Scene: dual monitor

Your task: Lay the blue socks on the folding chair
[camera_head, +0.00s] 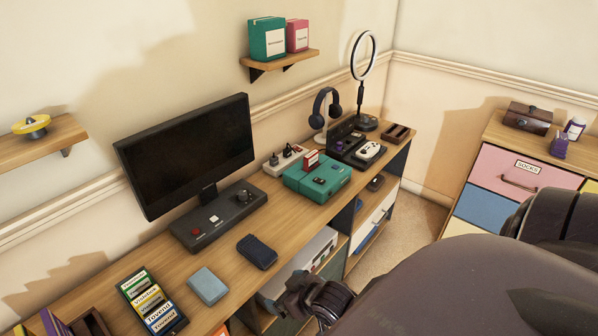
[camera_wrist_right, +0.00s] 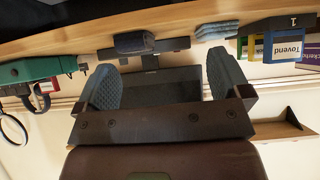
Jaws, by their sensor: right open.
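A dark navy, soft-looking bundle (camera_head: 257,251) lies on the wooden desk, in front of the monitor base. A light blue folded item (camera_head: 207,286) lies left of it. I cannot tell for sure which one is the blue socks. In the right wrist view the dark bundle (camera_wrist_right: 133,43) is beyond the fingers, and the light blue folded stack (camera_wrist_right: 217,30) is to its right. My right gripper (camera_wrist_right: 163,72) is open and empty, with its textured fingers apart. In the head view it is partly hidden at the desk's front edge. My left gripper and a folding chair are not in view.
The desk (camera_head: 150,262) carries a monitor (camera_head: 190,150), a black control box (camera_head: 218,215), a teal box (camera_head: 317,177) and a labelled block (camera_head: 152,300). A dresser with a drawer labelled socks (camera_head: 520,175) stands at the right. Bare floor (camera_head: 400,225) lies between desk and dresser.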

